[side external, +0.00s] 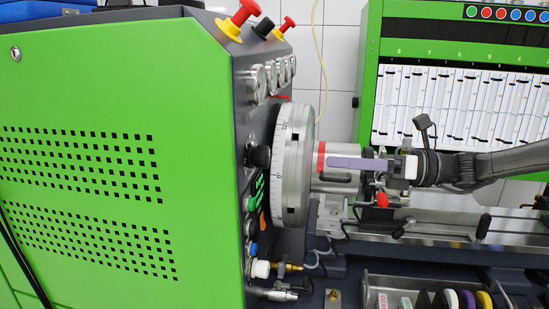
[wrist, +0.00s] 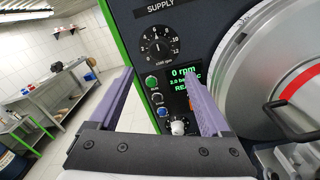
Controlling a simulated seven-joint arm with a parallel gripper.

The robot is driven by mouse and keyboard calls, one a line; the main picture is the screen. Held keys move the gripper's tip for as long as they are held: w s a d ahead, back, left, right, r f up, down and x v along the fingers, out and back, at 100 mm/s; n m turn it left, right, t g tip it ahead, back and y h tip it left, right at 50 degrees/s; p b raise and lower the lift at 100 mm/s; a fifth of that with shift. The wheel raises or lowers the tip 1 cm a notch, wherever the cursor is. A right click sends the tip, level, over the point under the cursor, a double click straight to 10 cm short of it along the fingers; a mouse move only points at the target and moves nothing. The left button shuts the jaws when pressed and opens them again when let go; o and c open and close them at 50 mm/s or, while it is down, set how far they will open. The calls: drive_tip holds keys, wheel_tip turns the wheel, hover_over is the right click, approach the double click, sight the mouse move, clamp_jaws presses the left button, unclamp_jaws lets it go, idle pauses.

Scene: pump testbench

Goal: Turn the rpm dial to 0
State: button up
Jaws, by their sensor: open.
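The rpm dial (wrist: 156,45) is a round black knob with a white scale on the dark panel, in the upper middle of the wrist view. Its pointer is too small to read surely. The display (wrist: 184,78) below it reads 0 rpm. My gripper (wrist: 159,68) is open and empty, its two purple fingers reaching toward the panel on either side below the dial. In the side view, my gripper (side external: 328,162) points left, apart from the panel, with the metal disc between. A black knob (side external: 258,157) stands out from the panel there, seen edge-on.
The large graduated metal disc (side external: 291,165) stands between panel and gripper in the side view. Green and blue buttons (wrist: 151,82) and a white knob (wrist: 178,126) sit below the dial. Red mushroom buttons (side external: 239,14) top the green cabinet (side external: 110,110).

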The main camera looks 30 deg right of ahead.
sight(260, 157)
drive_tip(key=x, duration=1.2)
drive_tip(key=shift+a, duration=0.2)
clamp_jaws()
